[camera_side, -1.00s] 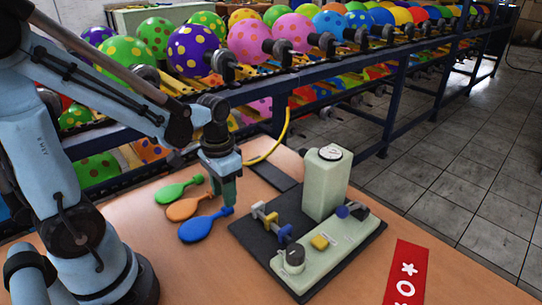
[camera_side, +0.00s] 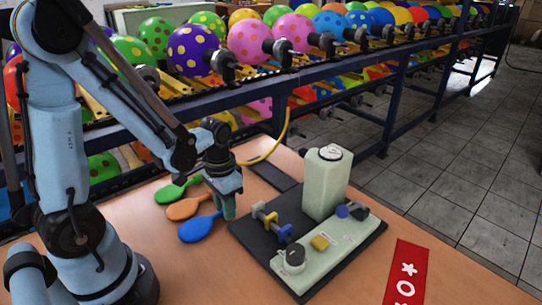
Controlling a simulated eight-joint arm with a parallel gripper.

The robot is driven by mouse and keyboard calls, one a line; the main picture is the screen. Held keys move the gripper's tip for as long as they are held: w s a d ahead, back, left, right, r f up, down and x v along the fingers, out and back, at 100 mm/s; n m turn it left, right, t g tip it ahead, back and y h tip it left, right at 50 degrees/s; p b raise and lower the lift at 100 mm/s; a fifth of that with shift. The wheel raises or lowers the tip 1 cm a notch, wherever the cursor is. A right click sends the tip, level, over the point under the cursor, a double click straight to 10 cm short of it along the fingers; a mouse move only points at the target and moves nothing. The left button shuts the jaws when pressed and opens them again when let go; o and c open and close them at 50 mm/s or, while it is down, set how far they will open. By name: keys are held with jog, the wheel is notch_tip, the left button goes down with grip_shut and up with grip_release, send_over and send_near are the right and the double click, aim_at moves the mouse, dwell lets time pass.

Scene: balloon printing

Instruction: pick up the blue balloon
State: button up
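A blue balloon (camera_side: 193,231), flat and uninflated, lies on the table as the nearest of three. Its neck points up and right, toward my gripper. My gripper (camera_side: 229,214) points down at the neck end of the blue balloon, and its green fingers cover the tip of the neck. I cannot tell whether the fingers are shut on the neck or only around it. An orange balloon (camera_side: 182,210) and a green balloon (camera_side: 171,193) lie just behind the blue one.
A pale green printing machine (camera_side: 325,185) on a dark base stands right of my gripper. A red card (camera_side: 405,275) lies at the right table edge. Racks of inflated balloons (camera_side: 300,30) stand behind the table (camera_side: 190,275), whose front is clear.

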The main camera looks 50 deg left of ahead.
jog(key=shift+c, duration=0.5)
jog(key=shift+r, duration=0.1)
jog(key=shift+r, duration=0.75)
jog(key=r, duration=0.1)
jog(key=d+r, duration=0.1)
jog(key=r, duration=0.1)
jog(key=shift+s, duration=0.15)
jog(key=s+d+r, duration=0.3)
jog(key=d+r, duration=0.3)
jog(key=d, duration=0.4)
jog(key=w+a+r+m, duration=0.6)
jog(key=w+m, duration=0.3)
jog(key=w, duration=0.2)
jog(key=w+a+r+m, duration=0.5)
jog(key=w+m, duration=0.4)
jog(key=w, duration=0.2)
jog(key=d+f, duration=0.3)
jog(key=f, duration=0.6)
jog(key=shift+s+d+f, duration=0.15)
jog(key=shift+s+f, duration=0.1)
